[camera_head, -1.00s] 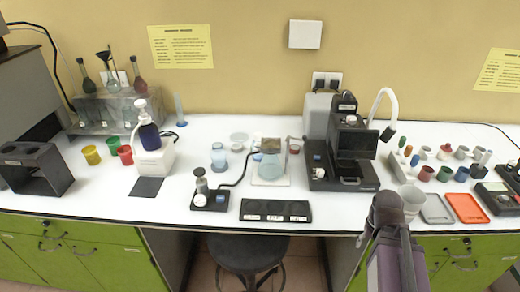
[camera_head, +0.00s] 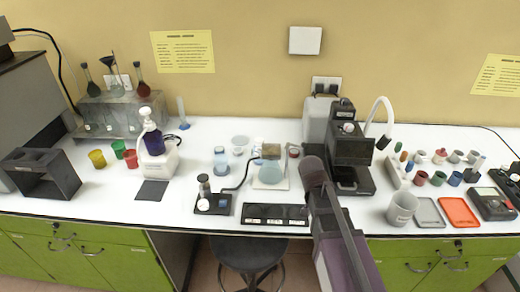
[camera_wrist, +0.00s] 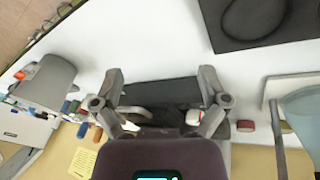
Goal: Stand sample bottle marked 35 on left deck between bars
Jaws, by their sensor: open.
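No number 35 is readable in any view, so I cannot tell which bottle is marked so. A small dark bottle (camera_head: 204,186) with a grey cap stands on a low black stand (camera_head: 224,208) left of centre. A small white and reddish item (camera_wrist: 194,117) shows at the black instrument in the wrist view, beyond my right finger. My gripper (camera_wrist: 162,75) is open, its fingers spread over the black instrument (camera_wrist: 155,93), with nothing seen between them. In the head view my arm's end is in front of that instrument (camera_head: 352,152), and the fingertips are hidden. I cannot identify a left deck with bars.
A white beaker (camera_head: 402,208), a grey tray (camera_head: 430,212) and an orange tray (camera_head: 459,212) lie to the right.

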